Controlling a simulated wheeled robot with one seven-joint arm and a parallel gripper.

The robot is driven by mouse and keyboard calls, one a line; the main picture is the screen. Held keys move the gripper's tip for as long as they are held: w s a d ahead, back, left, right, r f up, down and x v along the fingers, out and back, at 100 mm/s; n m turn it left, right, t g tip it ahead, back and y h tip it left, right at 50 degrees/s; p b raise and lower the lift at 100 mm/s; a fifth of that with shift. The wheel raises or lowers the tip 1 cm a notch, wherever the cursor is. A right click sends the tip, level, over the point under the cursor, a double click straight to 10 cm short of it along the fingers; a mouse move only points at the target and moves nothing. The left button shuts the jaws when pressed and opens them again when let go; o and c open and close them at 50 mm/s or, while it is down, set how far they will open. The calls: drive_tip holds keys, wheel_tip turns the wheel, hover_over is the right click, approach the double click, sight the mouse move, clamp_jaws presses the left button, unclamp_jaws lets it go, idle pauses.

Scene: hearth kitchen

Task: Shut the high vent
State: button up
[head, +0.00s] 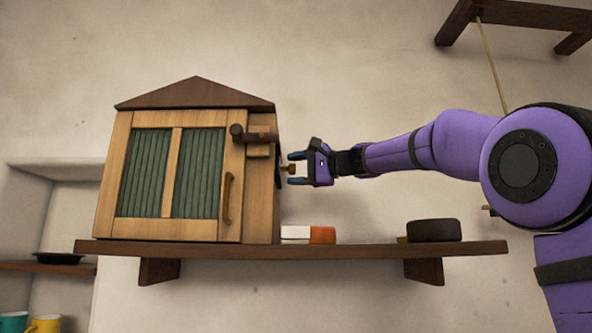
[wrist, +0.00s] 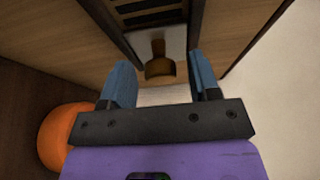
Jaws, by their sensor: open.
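A small house-shaped wooden cabinet (head: 258,205) stands on a shelf. The vent is on its right side wall, seen nearly edge-on in the head view. In the wrist view the vent has a dark frame (wrist: 201,28) with dark slats (wrist: 150,12) showing at the top and a pale plate (wrist: 172,42) below them. A brown knob (wrist: 160,65) sticks out from the plate. The knob also shows in the head view (head: 287,169). My gripper (head: 293,169) is open, with its blue fingertips on either side of the knob; I see no clear contact.
The dark wooden shelf (head: 350,250) carries a white and orange block (head: 322,235) below my gripper and a dark rounded object (head: 434,230) farther right. An orange rounded thing (wrist: 62,135) shows beside my gripper in the wrist view. A wooden latch (head: 258,137) juts from the cabinet front.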

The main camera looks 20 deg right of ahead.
clamp_jaws()
drive_tip(key=s+a, duration=0.2)
drive_tip(key=s, duration=0.4)
idle(0.4)
unclamp_jaws()
drive_tip(key=shift+s, duration=0.1)
